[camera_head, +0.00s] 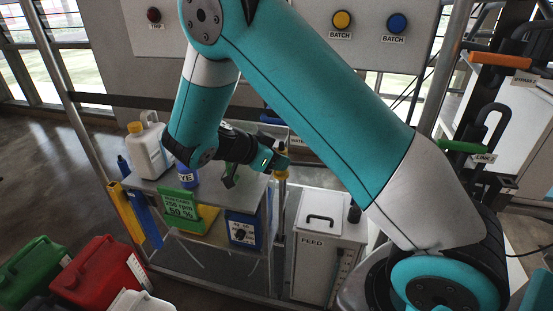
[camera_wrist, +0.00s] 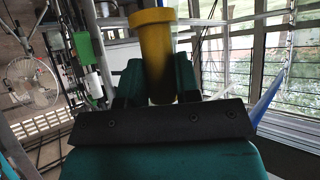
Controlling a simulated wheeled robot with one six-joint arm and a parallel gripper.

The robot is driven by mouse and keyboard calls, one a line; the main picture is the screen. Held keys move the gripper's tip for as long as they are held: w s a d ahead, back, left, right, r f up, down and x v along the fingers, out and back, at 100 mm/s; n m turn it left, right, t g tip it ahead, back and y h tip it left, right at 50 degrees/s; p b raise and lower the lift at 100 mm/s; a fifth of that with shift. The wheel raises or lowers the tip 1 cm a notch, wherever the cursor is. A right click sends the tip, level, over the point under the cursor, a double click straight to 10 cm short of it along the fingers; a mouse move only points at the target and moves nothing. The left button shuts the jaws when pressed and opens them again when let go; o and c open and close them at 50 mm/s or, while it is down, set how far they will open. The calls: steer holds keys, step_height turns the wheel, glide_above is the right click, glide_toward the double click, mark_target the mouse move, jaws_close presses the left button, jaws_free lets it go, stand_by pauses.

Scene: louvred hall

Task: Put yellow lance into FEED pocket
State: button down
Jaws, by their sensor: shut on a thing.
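My gripper (camera_head: 273,159) is shut on the yellow lance (camera_head: 281,174), above the gap between the small bench and the white FEED box. The lance looks upright in the head view, with its yellow grip in the jaws and a thin shaft hanging below. In the wrist view the yellow grip (camera_wrist: 155,45) stands between the two dark fingers; its lower part is hidden there. The white box labelled FEED (camera_head: 310,262) stands on the floor right of and below the gripper. A dark round fitting (camera_head: 354,213) is at its top right; I cannot tell whether it is the pocket.
The bench (camera_head: 222,202) holds a white jug (camera_head: 150,150) with a yellow cap and a blue DYE container (camera_head: 187,177). Green (camera_head: 30,268) and red (camera_head: 102,275) canisters stand at lower left. A panel with buttons rises behind. My arm covers much of the right side.

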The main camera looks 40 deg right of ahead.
mark_target(280, 192)
step_height(280, 192, down, 10)
steer(key=b, duration=0.8)
steer(key=shift+b, duration=0.3)
stand_by(1.4)
steer(key=shift+s+f+b, duration=0.2)
steer(key=shift+f+b, duration=0.25)
steer(key=shift+b, duration=0.25)
stand_by(1.8)
steer(key=shift+r, duration=0.1)
stand_by(0.6)
steer(key=c, duration=0.8)
jaws_free()
steer(key=shift+o, duration=0.2)
steer(key=shift+r, duration=0.1)
steer(key=a+r+p, duration=0.3)
steer(key=r+p, duration=0.1)
steer(key=r, duration=0.2)
steer(key=shift+w+r, duration=0.15)
steer(key=shift+w, duration=0.25)
steer(key=shift+a, duration=0.1)
